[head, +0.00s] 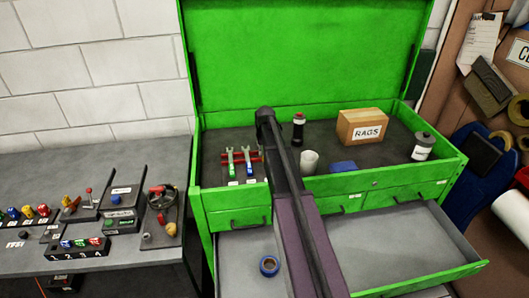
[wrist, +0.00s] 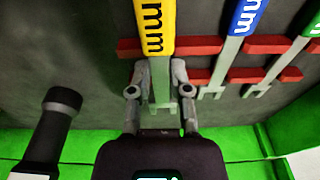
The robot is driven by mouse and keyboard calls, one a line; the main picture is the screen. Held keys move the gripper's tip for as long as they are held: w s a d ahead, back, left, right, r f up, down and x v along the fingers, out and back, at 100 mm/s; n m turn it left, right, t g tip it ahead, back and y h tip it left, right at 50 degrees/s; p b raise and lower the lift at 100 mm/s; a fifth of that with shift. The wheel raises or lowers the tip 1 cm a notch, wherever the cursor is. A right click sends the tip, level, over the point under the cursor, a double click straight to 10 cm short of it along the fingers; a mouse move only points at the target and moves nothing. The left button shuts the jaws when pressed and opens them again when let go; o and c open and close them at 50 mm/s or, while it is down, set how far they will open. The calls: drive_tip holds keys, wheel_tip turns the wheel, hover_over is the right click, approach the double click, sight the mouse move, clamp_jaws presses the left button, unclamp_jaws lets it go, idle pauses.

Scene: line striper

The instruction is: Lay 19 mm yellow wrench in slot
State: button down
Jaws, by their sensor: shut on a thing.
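The yellow wrench (wrist: 154,30), with "mm" on its handle, is in my gripper (wrist: 165,90) in the wrist view. The two fingers are shut on its grey shank, near the open end. The wrench lies across the red slotted rack (wrist: 200,75); I cannot tell whether it rests in a slot or hovers just above. A blue-handled wrench (wrist: 243,20) and a green-handled wrench (wrist: 310,25) lie across the rack to the right. In the head view the rack (head: 240,158) shows with these two wrenches, and my arm hides the gripper and the yellow wrench.
The green tool chest (head: 435,180) holds a dark bottle (head: 299,130), a white cup (head: 309,162), a RAGS box (head: 362,127), a blue block (head: 342,167) and a grey-lidded can (head: 423,147). The open drawer (head: 390,240) below holds a blue tape roll (head: 269,265). A grey bench (head: 95,160) stands left.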

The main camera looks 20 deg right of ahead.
drive_tip(key=shift+c, duration=2.4)
unclamp_jaws()
drive_tip(key=o, duration=0.3)
drive_tip(key=shift+r, duration=0.2)
drive_tip(key=shift+s+a+r+p, duration=0.1)
drive_tip(key=shift+s+r+p, duration=0.05)
drive_tip(key=shift+r+p, duration=1)
drive_tip(key=shift+s+r+p, duration=0.15)
drive_tip(key=shift+r+p, duration=0.9)
drive_tip(key=shift+p, duration=0.15)
drive_tip(key=shift+s+a+r+p, duration=0.1)
drive_tip(key=shift+s+r+p, duration=0.05)
drive_tip(key=shift+r+p, duration=1)
drive_tip(key=shift+f, duration=0.1)
